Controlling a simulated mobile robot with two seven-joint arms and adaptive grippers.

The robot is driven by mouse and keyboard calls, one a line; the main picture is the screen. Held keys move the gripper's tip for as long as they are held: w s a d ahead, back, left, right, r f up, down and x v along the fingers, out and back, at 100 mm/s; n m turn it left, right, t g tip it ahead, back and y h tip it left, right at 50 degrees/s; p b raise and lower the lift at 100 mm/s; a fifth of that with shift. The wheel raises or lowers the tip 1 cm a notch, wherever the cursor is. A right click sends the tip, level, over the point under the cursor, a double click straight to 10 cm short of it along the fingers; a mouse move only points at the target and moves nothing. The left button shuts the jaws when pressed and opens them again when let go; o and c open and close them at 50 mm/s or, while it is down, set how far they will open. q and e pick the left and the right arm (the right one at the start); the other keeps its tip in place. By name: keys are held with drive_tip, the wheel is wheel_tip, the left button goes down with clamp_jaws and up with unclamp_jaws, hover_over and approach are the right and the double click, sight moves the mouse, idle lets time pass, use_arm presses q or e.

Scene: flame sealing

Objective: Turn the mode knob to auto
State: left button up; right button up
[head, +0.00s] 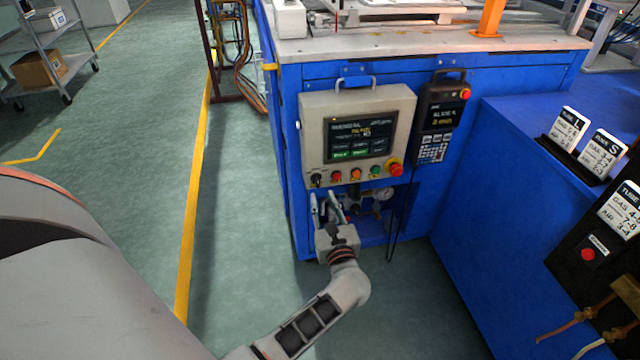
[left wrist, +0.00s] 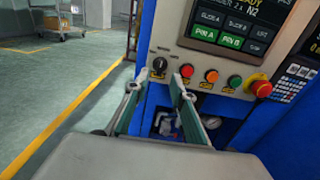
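The mode knob (head: 317,180) is a small black knob at the lower left of the grey control panel (head: 312,120). In the left wrist view the black knob (left wrist: 159,66) sits on the panel's bottom strip, left of the red button. My left gripper (head: 328,200) is just below the panel's lower left part. Its two fingers stand apart with nothing between them. My right gripper is not in view.
Right of the knob are a red button (left wrist: 186,70), orange and green buttons and a red emergency stop (head: 395,169). A black teach pendant (head: 439,100) hangs right of the panel. A gauge (head: 381,195) and fittings sit below the panel.

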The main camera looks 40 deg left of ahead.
sight(318, 184)
use_arm(q)
drive_tip(key=x, duration=0.6)
drive_tip(key=shift+w+a+r, duration=0.1)
drive_tip(key=shift+w+a, duration=0.05)
drive_tip(key=shift+a, duration=0.05)
clamp_jaws()
